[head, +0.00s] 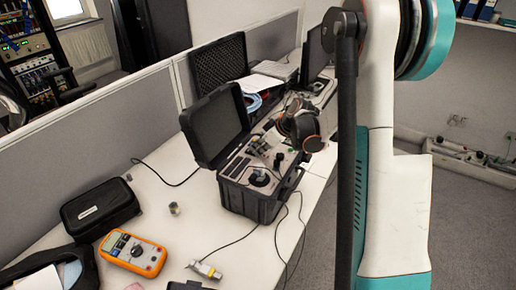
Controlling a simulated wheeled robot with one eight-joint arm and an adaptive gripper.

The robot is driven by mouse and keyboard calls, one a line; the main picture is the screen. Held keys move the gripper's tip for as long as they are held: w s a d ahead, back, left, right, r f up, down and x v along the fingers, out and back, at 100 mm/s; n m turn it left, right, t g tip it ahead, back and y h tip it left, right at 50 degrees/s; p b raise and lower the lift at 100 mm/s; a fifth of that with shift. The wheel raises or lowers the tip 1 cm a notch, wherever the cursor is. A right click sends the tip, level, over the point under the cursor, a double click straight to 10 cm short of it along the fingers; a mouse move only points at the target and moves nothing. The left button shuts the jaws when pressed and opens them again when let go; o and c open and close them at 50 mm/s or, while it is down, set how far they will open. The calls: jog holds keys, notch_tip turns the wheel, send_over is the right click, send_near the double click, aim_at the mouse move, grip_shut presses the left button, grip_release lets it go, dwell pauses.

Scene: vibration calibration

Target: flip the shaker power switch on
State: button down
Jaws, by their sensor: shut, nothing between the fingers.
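The shaker unit (236,198) is an open black case on the white desk, with its lid raised at the back left. Its grey top panel (233,168) carries a round black piece (259,178), small connectors and dark strips. My gripper (262,143) is small in the head view, over the far right part of the panel. It is shut, with nothing seen held. I cannot tell whether it touches the panel. The power switch cannot be made out; the gripper and wrist cover part of the panel.
An orange multimeter (132,254), a black pouch (100,209), a small metal cylinder (174,208) and a cable connector (205,270) lie on the desk (190,232). A second open case (219,62) and a monitor (317,60) stand behind. A grey partition (130,108) borders the desk.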

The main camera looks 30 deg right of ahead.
jog(key=shift+w+a, duration=0.1)
jog(key=shift+w+a+r, duration=0.25)
jog(key=shift+w+a, duration=0.1)
jog(key=shift+w, duration=0.1)
dwell(0.4)
